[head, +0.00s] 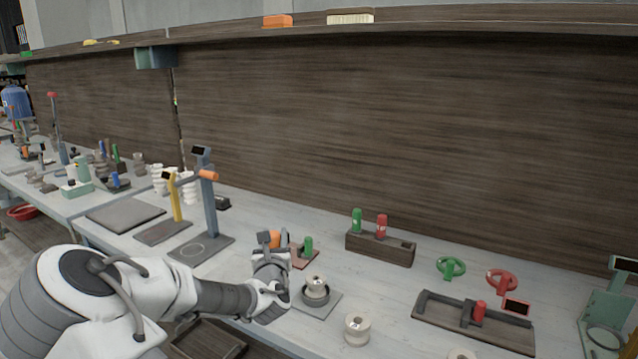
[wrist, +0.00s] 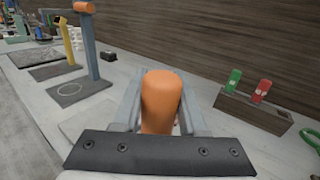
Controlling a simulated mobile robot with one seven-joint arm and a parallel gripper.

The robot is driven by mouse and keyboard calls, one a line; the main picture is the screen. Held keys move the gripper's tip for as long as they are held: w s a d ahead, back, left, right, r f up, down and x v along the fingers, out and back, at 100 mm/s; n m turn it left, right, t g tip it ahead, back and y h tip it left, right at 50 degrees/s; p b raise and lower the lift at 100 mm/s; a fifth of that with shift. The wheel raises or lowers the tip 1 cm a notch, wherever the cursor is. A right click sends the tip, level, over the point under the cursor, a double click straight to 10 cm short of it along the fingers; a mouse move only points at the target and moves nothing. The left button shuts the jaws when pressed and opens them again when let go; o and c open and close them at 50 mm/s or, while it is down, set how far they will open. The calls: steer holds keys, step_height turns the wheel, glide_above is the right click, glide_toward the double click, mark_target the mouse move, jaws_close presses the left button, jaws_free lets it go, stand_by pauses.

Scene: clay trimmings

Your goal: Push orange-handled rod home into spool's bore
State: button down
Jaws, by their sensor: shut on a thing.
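My gripper (head: 275,240) is shut on the orange handle (wrist: 160,100) of the rod, which fills the space between the two fingers in the wrist view. In the head view a bit of the orange handle (head: 264,238) shows at the fingers. The rod's shaft is hidden in both views. A cream spool (head: 316,282) sits in a dark round holder (head: 316,297) on a grey plate, to the right of my gripper in the head view. I cannot make out the spool's bore. The handle appears apart from this spool.
Two more cream spools (head: 357,330) (head: 460,354) stand at the front. A red board with a green peg (head: 308,245) is just behind my gripper. A blue stand with an orange top (head: 208,205) is to the left. A wooden block (head: 380,248) holds green and red bottles.

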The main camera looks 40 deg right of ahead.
steer(key=s+d+r+m+g+h+p, duration=0.35)
steer(key=d+r, duration=0.35)
steer(key=d, duration=0.3)
step_height(320, 180, down, 6)
steer(key=b, duration=0.4)
steer(key=shift+s+f+b, duration=0.25)
steer(key=shift+s+b, duration=0.05)
steer(key=shift+b, duration=0.05)
steer(key=shift+f+b, duration=1.9)
steer(key=shift+f, duration=0.65)
stand_by(3.4)
